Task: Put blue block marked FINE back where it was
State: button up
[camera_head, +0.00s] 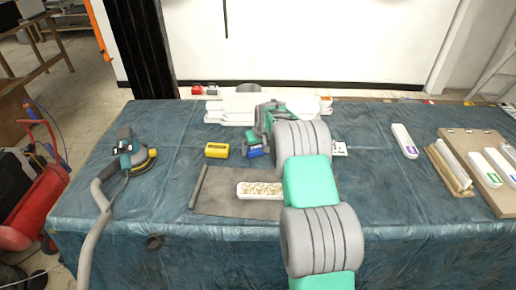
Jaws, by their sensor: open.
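A blue block (255,152) lies on the covered table, left of centre in the camera_head view. Its marking is too small to read. My gripper (258,143) is open at the block, with its fingers partly covering the block's upper side. I cannot tell whether the fingers touch it. My grey and green arm reaches in from the lower right and hides the table behind it.
A yellow block (216,150) sits just left of the blue one. A white tray (260,190) rests on a grey mat (212,190) in front. White reliefs (240,103) stand behind. A sander (130,155) is at left; white-handled pieces (404,141) and a wooden board (465,150) are at right.

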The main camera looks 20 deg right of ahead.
jog(key=shift+s+a+f, duration=0.15)
jog(key=shift+s+f, duration=0.05)
jog(key=shift+f, duration=0.2)
jog(key=shift+s+a+f, duration=0.15)
jog(key=shift+s+f, duration=0.05)
jog(key=shift+f, duration=0.2)
jog(key=shift+r+p, duration=0.4)
jog(key=shift+p, duration=0.05)
jog(key=w+b+v, duration=0.1)
jog(key=v, duration=1.1)
jog(key=s+a+r, duration=0.5)
jog(key=s+r, duration=0.1)
jog(key=s+a, duration=0.3)
jog(key=s, duration=0.6)
jog(key=s+a+g, duration=0.1)
jog(key=s+a, duration=0.2)
jog(key=s, duration=0.6)
jog(key=s+a, duration=0.3)
jog(key=s, duration=0.6)
jog(key=shift+a, duration=0.25)
jog(key=shift+s, duration=0.1)
